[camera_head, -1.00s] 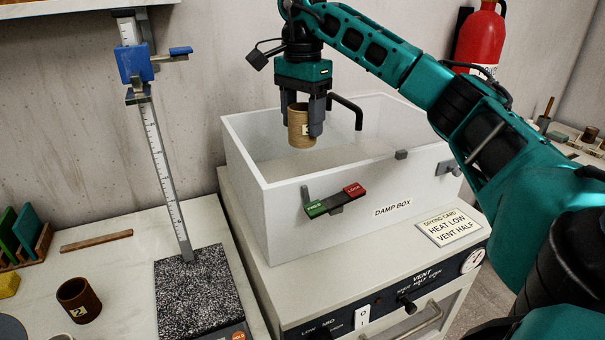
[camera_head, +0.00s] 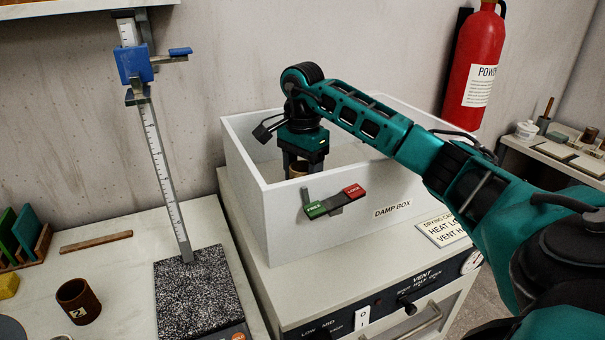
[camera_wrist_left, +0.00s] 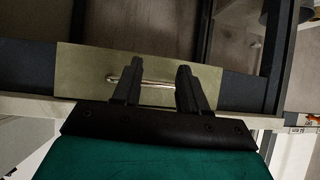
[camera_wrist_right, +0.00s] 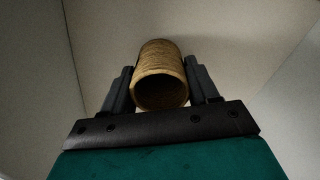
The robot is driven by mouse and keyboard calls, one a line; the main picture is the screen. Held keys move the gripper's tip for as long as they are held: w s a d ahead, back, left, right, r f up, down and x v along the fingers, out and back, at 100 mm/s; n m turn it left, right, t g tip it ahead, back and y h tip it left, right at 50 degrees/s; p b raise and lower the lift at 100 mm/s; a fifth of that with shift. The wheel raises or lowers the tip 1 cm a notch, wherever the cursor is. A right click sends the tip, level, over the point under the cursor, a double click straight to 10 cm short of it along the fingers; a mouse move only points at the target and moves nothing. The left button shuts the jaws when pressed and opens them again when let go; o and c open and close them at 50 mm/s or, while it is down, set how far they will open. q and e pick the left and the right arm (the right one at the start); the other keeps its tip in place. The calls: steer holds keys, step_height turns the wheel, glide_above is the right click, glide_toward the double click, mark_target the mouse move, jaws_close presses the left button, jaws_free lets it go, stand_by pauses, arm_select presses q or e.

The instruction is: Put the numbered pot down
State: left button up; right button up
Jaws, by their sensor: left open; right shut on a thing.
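My right gripper (camera_head: 299,168) is lowered inside the white damp box (camera_head: 247,178).
A height gauge (camera_head: 160,150) rises from a speckled slab (camera_head: 200,295). A green and red lever (camera_head: 334,202) is on the box's front wall. A fire extinguisher (camera_head: 470,75) hangs at the back right.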

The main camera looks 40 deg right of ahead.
steer(key=shift+f, duration=0.15)
steer(key=o, duration=1.1)
step_height(320, 180, up, 12)
stand_by(0.8)
